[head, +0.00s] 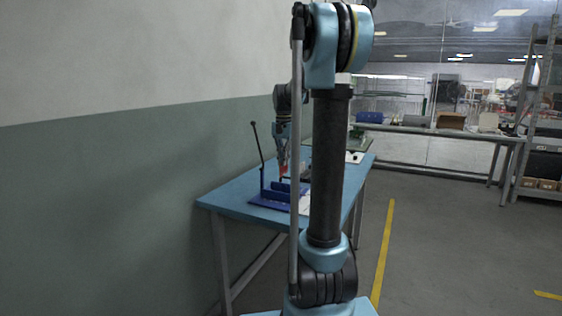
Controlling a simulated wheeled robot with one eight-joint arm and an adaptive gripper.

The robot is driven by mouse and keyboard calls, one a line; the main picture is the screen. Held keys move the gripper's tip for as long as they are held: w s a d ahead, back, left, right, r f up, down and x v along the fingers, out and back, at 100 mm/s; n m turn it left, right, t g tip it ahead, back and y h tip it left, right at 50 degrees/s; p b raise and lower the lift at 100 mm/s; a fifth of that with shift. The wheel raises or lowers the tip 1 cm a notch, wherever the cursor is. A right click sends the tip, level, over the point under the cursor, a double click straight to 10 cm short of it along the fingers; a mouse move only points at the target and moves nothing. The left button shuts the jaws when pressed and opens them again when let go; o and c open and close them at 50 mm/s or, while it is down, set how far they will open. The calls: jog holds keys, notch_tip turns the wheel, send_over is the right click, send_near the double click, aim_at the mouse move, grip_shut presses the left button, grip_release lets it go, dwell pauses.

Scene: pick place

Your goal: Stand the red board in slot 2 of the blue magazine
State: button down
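The blue magazine (268,199) stands on the blue-topped table, left of my arm's dark upright link, which may hide part of it. My gripper (283,162) points down over the magazine. A small patch of the red board (284,171) shows at the fingertips, just above or at the magazine's walls. The view is too small to tell whether the fingers are closed on the board or whether its lower edge is inside a slot. The slot numbers cannot be read.
The table (230,203) stands near the wall. A dark upright lever (257,142) rises at the magazine's left. White items (354,157) lie at the table's far right. A bench (430,130) with bins stands behind; the floor to the right is clear.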

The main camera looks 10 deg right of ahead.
aim_at(284, 171)
jog(key=shift+f, duration=2.65)
jog(key=shift+s, duration=0.2)
jog(key=shift+f, duration=1.65)
jog(key=c, duration=2.3)
grip_release()
jog(key=o, duration=0.6)
jog(key=shift+c, duration=1.1)
jog(key=shift+r, duration=0.1)
